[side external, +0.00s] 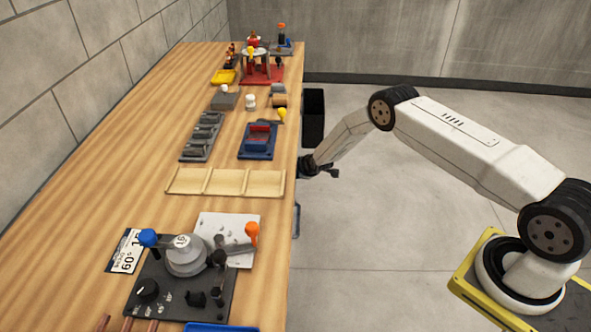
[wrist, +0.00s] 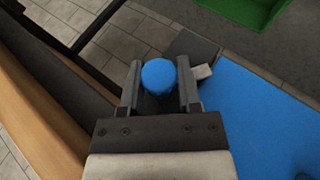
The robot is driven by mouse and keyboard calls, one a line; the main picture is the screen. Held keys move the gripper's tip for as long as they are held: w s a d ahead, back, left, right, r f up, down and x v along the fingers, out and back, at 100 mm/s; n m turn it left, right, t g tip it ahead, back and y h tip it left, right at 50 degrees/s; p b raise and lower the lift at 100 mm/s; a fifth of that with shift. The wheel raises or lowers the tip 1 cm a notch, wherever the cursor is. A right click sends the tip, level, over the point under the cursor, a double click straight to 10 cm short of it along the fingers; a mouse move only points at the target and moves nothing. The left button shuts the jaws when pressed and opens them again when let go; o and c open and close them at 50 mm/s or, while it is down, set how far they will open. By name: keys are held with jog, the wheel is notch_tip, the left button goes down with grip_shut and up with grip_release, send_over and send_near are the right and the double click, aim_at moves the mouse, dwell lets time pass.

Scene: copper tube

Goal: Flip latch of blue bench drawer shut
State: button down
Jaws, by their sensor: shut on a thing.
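My gripper (wrist: 159,88) is shut on a round blue knob (wrist: 158,73), which sits between its two fingers in the wrist view. A dark grey plate (wrist: 193,47) and a small pale block (wrist: 203,72) are just right of the fingers, beside a broad flat blue surface (wrist: 262,110), which looks like the drawer. I cannot tell the latch's angle, as my gripper hides what is below the knob. In the side view my gripper (side external: 325,171) is at the right edge of the bench; the knob and drawer front are hidden there.
The wooden bench (side external: 110,165) holds a pale wooden rack (side external: 225,182), a blue fixture (side external: 258,140) and a dark bending tool plate (side external: 180,290). A black bin (side external: 313,118) stands beyond my gripper. A green container (wrist: 252,12) shows in the wrist view.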

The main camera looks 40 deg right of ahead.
dwell(0.4)
jog(key=c, duration=0.6)
grip_release()
jog(key=shift+s+r, duration=0.1)
jog(key=shift+v, duration=3.7)
jog(key=shift+r, duration=0.15)
